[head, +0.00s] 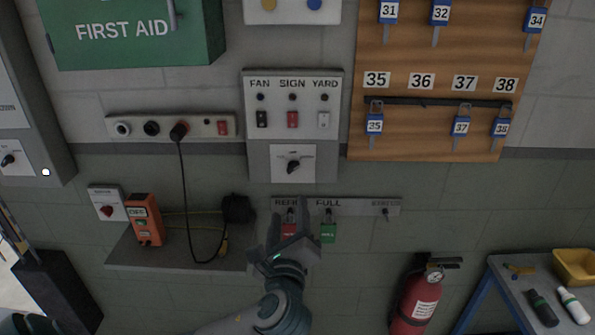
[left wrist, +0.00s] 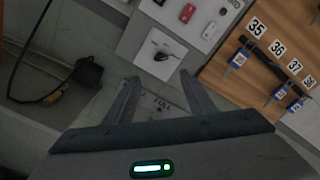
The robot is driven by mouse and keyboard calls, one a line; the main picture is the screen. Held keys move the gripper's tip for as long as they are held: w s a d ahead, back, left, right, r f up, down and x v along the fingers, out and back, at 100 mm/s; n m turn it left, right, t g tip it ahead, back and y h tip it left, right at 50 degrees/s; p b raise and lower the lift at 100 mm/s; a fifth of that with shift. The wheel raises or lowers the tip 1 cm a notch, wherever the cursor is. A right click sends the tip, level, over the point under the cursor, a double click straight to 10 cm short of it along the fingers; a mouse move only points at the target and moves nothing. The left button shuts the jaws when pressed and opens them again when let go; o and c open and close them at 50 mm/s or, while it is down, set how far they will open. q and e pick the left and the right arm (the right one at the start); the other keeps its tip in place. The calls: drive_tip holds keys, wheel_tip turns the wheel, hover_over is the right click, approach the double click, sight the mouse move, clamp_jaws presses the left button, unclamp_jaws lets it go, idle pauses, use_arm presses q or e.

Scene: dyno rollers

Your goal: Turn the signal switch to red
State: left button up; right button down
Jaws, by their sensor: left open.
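A black rotary switch (head: 293,166) sits on a pale plate under the FAN, SIGN and YARD switches; its small label is too small to read. It also shows in the left wrist view (left wrist: 161,54), just beyond the fingertips. I cannot tell if it is the signal switch. Another small plate at the left has a red knob (head: 107,211). My left gripper (head: 289,228) is open, fingers pointing up, below the black switch and apart from it. It hides part of the tag rail in the head view. My right gripper is not in view.
A tag rail (head: 352,205) with red and green tags is beside my left gripper. A shelf (head: 180,258) with an orange device (head: 144,220) is to the left. A key board (head: 428,145) is at the right, with a fire extinguisher (head: 417,298) below.

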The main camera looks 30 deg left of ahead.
sight(292, 169)
use_arm(q)
drive_tip(key=p+x, duration=0.5)
drive_tip(key=x, duration=1)
drive_tip(key=shift+w+r+p, duration=0.1)
drive_tip(key=shift+w+p, duration=0.3)
drive_tip(key=shift+x, duration=0.9)
drive_tip(key=shift+c, duration=0.3)
drive_tip(key=shift+d, duration=0.1)
drive_tip(key=c, duration=1)
